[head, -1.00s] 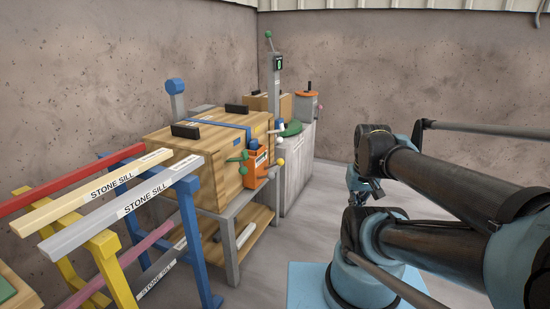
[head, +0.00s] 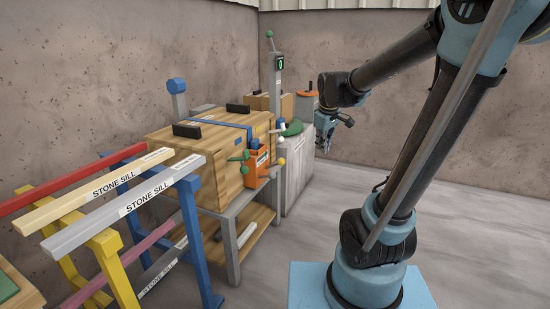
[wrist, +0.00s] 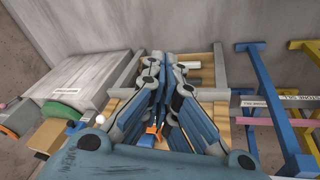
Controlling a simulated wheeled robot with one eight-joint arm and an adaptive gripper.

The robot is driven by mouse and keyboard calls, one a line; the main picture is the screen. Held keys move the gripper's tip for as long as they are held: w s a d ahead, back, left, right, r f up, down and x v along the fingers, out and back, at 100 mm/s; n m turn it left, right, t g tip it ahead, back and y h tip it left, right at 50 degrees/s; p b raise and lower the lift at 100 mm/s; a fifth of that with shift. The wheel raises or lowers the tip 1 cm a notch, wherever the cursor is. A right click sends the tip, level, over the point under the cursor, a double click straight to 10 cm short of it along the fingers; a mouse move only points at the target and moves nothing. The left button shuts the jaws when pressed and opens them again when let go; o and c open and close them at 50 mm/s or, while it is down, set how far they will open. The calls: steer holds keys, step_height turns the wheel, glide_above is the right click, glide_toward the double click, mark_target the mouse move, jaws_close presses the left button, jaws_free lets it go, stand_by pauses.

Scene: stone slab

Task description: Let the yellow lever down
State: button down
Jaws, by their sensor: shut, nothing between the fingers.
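In the wrist view my closed fingers (wrist: 164,65) fill the middle and hide part of the bench. A bit of orange (wrist: 151,129) shows behind them; I cannot make out the yellow lever there.
A green-handled lever (head: 240,160), a blue ball (head: 274,130) and a white ball (head: 281,140) sit close around the orange box. The wooden crate (head: 205,165) stands on a bench. Trestles with stone sills (head: 140,192) stand left. The floor at right is clear.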

steer(key=w+a+f+n, duration=0.2)
steer(key=w+a+n, duration=0.2)
steer(key=w+a, duration=0.6)
steer(key=w+a+f+n+t, duration=0.1)
steer(key=w+a+f+n, duration=0.2)
steer(key=w+a, duration=0.8)
steer(key=shift+w+a+n+y, duration=0.25)
steer(key=shift+w+n+y, duration=0.15)
steer(key=shift+n, duration=0.4)
steer(key=shift+f, duration=0.1)
glide_above(275, 165)
steer(key=s, duration=0.2)
steer(key=shift+f, duration=6.05)
steer(key=shift+s+d, duration=0.1)
steer(key=shift+s, duration=0.15)
